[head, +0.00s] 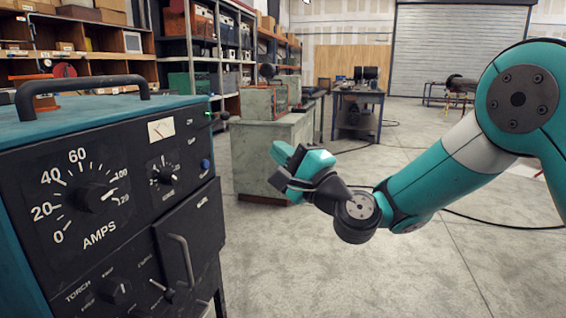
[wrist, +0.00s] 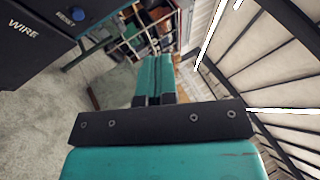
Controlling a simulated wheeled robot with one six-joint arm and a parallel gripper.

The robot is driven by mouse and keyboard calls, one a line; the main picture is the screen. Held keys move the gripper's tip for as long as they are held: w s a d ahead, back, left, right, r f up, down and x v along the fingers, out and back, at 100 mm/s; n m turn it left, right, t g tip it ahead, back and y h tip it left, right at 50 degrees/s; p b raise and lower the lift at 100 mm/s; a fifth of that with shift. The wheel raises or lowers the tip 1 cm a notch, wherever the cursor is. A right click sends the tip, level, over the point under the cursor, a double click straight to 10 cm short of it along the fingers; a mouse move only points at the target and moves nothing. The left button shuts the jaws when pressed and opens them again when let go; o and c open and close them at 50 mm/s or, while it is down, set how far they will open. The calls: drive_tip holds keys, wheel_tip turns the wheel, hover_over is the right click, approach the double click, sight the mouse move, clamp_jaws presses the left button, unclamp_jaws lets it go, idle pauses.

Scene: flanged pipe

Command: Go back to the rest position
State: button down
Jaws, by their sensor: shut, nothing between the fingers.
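My gripper (head: 283,172) is in the middle of the head view, at the end of my teal arm reaching in from the right. It is in the air over the floor, to the right of the black-fronted machine and in front of a grey-green cabinet. In the wrist view, my gripper (wrist: 152,75) has its two teal fingers together, with nothing visible between them.
A machine (head: 105,190) with dials and an AMPS scale stands close on the left. A grey-green cabinet (head: 262,150) stands behind my gripper. A workbench (head: 357,112) and shelves (head: 205,50) are farther back. The concrete floor (head: 330,270) at the front middle is clear.

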drive_tip(key=s+d+f+n+g+h, duration=0.2)
drive_tip(key=s+n+g+h, duration=0.1)
drive_tip(key=s+n+g, duration=0.95)
drive_tip(key=s+d+f+n+g+h, duration=0.1)
drive_tip(key=s+d+f+n+h, duration=0.3)
drive_tip(key=s+d, duration=0.5)
drive_tip(key=s+d+f+n+g+h, duration=0.2)
drive_tip(key=s+d+f+h, duration=0.2)
drive_tip(key=s+d+h, duration=0.35)
wheel_tip(320, 180, up, 17)
drive_tip(key=s+y+p, duration=0.1)
drive_tip(key=y+p, duration=0.1)
drive_tip(key=p, duration=1.4)
drive_tip(key=shift+s+d+f+m+p, duration=0.15)
drive_tip(key=shift+m+p, duration=0.2)
drive_tip(key=shift+p, duration=0.05)
drive_tip(key=shift+t, duration=0.25)
